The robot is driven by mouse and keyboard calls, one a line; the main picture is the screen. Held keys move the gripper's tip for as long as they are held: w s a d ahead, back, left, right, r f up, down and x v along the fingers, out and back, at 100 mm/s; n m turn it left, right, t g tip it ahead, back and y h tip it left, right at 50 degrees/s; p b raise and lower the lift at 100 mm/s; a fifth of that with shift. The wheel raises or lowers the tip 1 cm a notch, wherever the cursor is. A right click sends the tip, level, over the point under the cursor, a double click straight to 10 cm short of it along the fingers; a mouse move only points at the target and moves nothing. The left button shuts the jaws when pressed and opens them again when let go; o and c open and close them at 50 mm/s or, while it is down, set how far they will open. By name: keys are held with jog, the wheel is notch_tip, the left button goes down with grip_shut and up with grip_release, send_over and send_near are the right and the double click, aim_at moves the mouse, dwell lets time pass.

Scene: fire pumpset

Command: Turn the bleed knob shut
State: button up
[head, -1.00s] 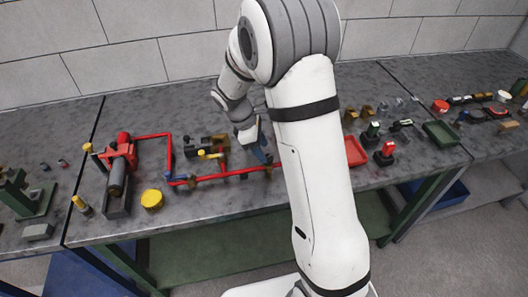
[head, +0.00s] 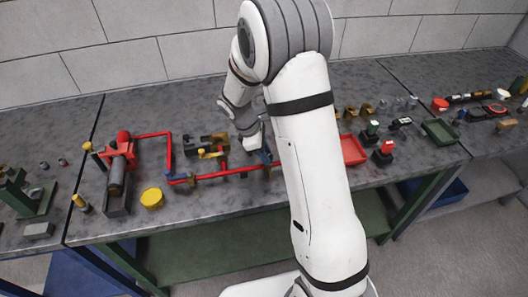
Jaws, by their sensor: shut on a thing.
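The red pump pipework (head: 222,174) lies on the grey bench, left of my arm. Yellow-topped fittings (head: 208,154) stand just left of my gripper.
A yellow round cap (head: 152,198) sits near the front edge. A red tray (head: 353,150), a green tray (head: 439,132) and a red-button box (head: 385,151) stand right of my arm. The tiled wall (head: 130,50) closes the back.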

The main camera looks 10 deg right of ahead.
jog(key=shift+a, duration=0.1)
jog(key=shift+c, duration=0.7)
